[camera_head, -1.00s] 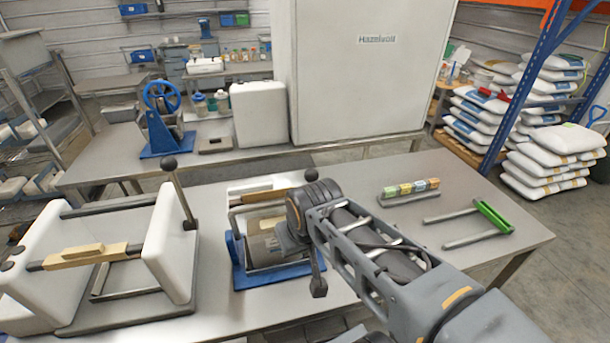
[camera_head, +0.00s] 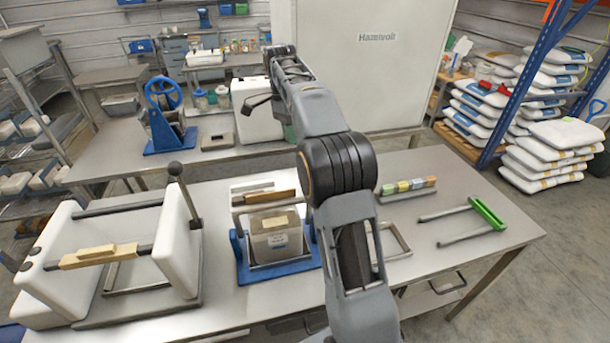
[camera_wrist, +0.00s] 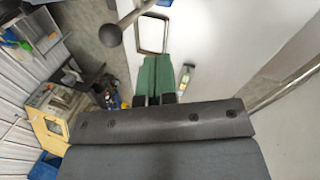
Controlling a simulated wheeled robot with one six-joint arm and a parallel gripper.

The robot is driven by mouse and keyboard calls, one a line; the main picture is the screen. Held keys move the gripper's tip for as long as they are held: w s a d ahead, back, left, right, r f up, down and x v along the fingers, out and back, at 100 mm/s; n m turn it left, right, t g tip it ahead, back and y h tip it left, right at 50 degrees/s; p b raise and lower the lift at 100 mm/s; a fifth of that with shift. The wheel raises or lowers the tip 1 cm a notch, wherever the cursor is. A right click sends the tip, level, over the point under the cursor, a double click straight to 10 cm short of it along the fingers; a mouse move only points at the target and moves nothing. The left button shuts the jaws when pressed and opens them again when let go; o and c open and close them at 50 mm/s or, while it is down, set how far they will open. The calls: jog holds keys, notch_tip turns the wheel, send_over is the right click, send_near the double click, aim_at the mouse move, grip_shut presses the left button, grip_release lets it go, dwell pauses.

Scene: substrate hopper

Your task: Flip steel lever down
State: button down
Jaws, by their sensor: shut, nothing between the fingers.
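A grey steel lever (camera_head: 186,196) with a dark ball knob stands up, leaning slightly left, at the right end of the white hopper frame (camera_head: 178,245) on the left of the near table. My gripper (camera_wrist: 156,62) has green fingers that are together and empty. In the head view my arm reaches up and away, and the gripper is mostly hidden behind it, with a bit of green beside the white box. It is well apart from the lever there. The wrist view also shows a ball-ended rod (camera_wrist: 111,35) left of the fingers; I cannot tell which rod it is.
A blue-based metal unit (camera_head: 275,250) stands mid-table, close to my arm. Coloured blocks (camera_head: 408,186) and a green-handled fork (camera_head: 487,212) lie to the right. A blue handwheel device (camera_head: 165,120) and a white box (camera_head: 252,108) stand on the back table.

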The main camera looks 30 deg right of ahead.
jog(key=shift+w+d+m+g, duration=0.3)
jog(key=shift+w+m, duration=0.15)
jog(key=shift+m, duration=0.15)
jog(key=shift+f, duration=0.15)
jog(key=s+f, duration=0.7)
jog(key=f, duration=0.2)
jog(key=shift+s+f, duration=0.15)
jog(key=shift+f, duration=0.25)
jog(key=shift+f+b, duration=0.1)
jog(key=shift+b, duration=0.35)
